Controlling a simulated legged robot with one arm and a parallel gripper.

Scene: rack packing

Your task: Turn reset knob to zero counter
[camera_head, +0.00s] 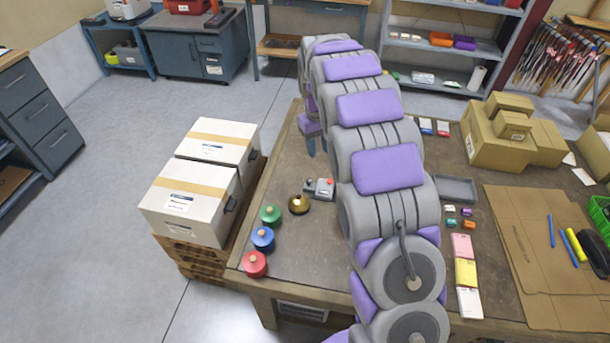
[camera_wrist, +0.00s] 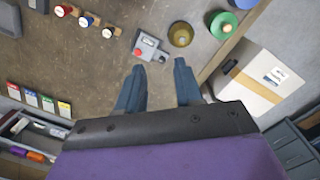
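The counter is a small grey device (camera_head: 319,189) with a red part on top, standing on the workbench left of my arm. I cannot tell for sure which small part is the reset knob. My gripper (camera_wrist: 159,66) is open, its two blue-grey fingers apart with nothing between them. In the head view my gripper is partly hidden by my arm, and a finger shows behind the counter, apart from it.
A brass dome (camera_head: 299,204) stands close beside the counter. Green (camera_head: 270,214), blue (camera_head: 263,238) and red (camera_head: 255,263) round pieces line the bench's left edge. White boxes (camera_head: 200,185) sit on a pallet beyond that edge. A grey tray (camera_head: 455,188) lies right of my arm.

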